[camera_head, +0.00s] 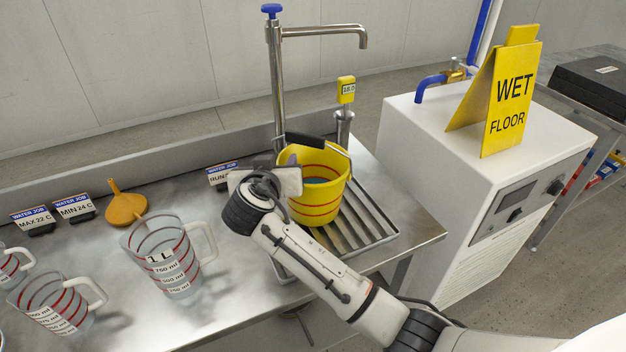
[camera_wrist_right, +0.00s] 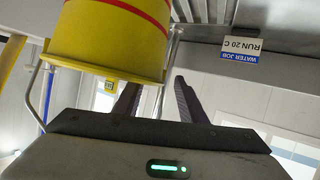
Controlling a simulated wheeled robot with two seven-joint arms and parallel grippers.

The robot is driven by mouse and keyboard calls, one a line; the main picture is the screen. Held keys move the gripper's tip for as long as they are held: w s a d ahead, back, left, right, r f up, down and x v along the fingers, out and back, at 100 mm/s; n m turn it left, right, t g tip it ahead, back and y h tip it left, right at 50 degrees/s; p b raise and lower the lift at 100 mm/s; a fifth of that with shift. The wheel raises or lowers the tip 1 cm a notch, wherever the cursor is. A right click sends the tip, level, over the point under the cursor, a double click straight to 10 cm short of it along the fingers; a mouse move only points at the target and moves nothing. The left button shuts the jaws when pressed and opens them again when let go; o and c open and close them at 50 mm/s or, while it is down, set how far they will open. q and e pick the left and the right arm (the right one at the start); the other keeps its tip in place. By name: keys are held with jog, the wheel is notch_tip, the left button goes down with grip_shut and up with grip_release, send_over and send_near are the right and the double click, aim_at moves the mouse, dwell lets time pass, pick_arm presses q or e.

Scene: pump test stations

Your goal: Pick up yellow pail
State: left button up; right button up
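The yellow pail (camera_head: 325,195) stands upright on the ribbed drain grate (camera_head: 368,232), under the tap. It has red bands, a dark grip (camera_head: 305,140) across its rim and a bluish inside. My right gripper (camera_head: 285,178) is at the pail's left side and overlaps it in the head view. Its fingertips are hard to make out there. In the right wrist view my right gripper (camera_wrist_right: 156,88) has two dark fingers spread apart with nothing between them. The pail (camera_wrist_right: 105,40) is close beyond them at upper left; contact is unclear. My left gripper is not in view.
A tall tap (camera_head: 277,85) rises behind the pail, with a yellow display (camera_head: 346,90) beside it. A clear measuring jug (camera_head: 170,260), orange funnel (camera_head: 125,207) and small signs stand left. A white cabinet (camera_head: 440,150) with a wet-floor sign (camera_head: 505,100) stands right.

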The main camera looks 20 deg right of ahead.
jog(key=shift+w+d+f, duration=0.2)
jog(key=shift+w, duration=0.15)
grip_shut()
jog(key=shift+a+f, duration=0.1)
dwell(1.1)
jog(key=shift+r, duration=0.25)
